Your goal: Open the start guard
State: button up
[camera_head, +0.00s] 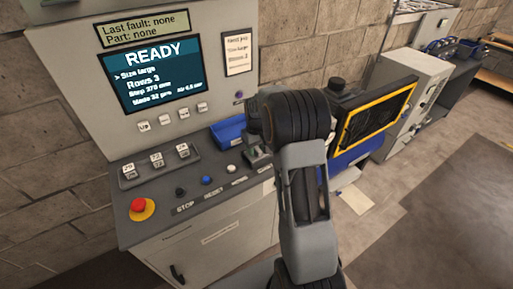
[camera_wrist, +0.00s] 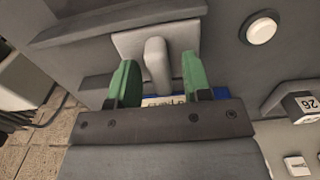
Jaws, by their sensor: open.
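In the wrist view, a light grey plate with a raised upright tab, which looks like the start guard (camera_wrist: 156,52), lies on the dark console top. My gripper (camera_wrist: 158,75) has two green fingers, open, one on each side of the tab with gaps visible between. In the head view my gripper (camera_head: 258,152) is low over the right end of the console, mostly hidden behind my arm. The guard cannot be made out there. A blue and white label below the tab is partly covered by my gripper.
The console (camera_head: 150,190) carries a red emergency stop (camera_head: 142,208), black, blue and white buttons (camera_head: 231,169), and a key block (camera_head: 157,163). Its screen (camera_head: 152,75) reads READY. A blue bin (camera_head: 228,131) sits behind my gripper. A yellow-framed panel (camera_head: 377,115) stands to the right.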

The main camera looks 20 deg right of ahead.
jog(key=shift+f, duration=0.15)
grip_shut()
dwell(0.4)
